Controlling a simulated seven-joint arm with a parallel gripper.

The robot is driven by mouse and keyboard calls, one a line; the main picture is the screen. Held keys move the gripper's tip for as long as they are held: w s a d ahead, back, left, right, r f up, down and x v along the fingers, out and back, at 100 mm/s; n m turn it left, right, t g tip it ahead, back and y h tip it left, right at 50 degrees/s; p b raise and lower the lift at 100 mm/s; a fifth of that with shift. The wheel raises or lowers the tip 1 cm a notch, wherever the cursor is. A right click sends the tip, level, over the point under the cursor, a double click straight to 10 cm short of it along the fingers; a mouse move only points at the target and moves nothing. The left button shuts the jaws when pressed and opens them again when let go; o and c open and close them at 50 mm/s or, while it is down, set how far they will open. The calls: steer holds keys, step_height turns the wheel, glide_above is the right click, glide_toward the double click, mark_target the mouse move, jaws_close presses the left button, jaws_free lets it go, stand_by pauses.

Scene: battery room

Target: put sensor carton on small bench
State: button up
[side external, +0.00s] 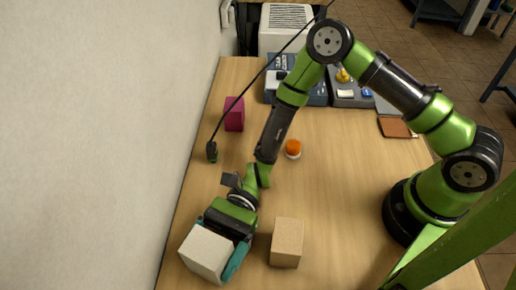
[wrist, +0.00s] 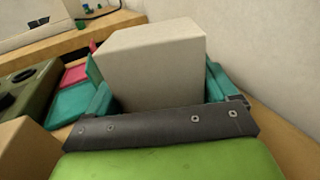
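A pale white box-shaped carton (side external: 207,252) is between the teal fingers of my gripper (side external: 218,245) at the table's near left corner. In the wrist view the carton (wrist: 150,65) stands between the two fingers (wrist: 158,100), which appear to press on its sides. I see no label, so I cannot tell for sure that it is the sensor carton. I cannot tell whether it touches the table. A tan box (side external: 287,242) stands just right of my gripper. In the wrist view a wooden ledge (wrist: 62,42) runs behind; I cannot tell whether it is the small bench.
The wooden table (side external: 335,185) has free room in its middle. A magenta block (side external: 234,114) stands near the wall, and a small orange-topped item (side external: 293,149) stands mid-table. Blue-grey equipment (side external: 310,85) and a brown flat item (side external: 394,127) lie farther back. The wall (side external: 110,130) is close on the left.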

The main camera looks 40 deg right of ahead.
steer(key=shift+o, duration=0.9)
steer(key=shift+r, duration=0.15)
steer(key=v, duration=0.7)
steer(key=shift+w+d, duration=0.1)
steer(key=shift+d, duration=0.15)
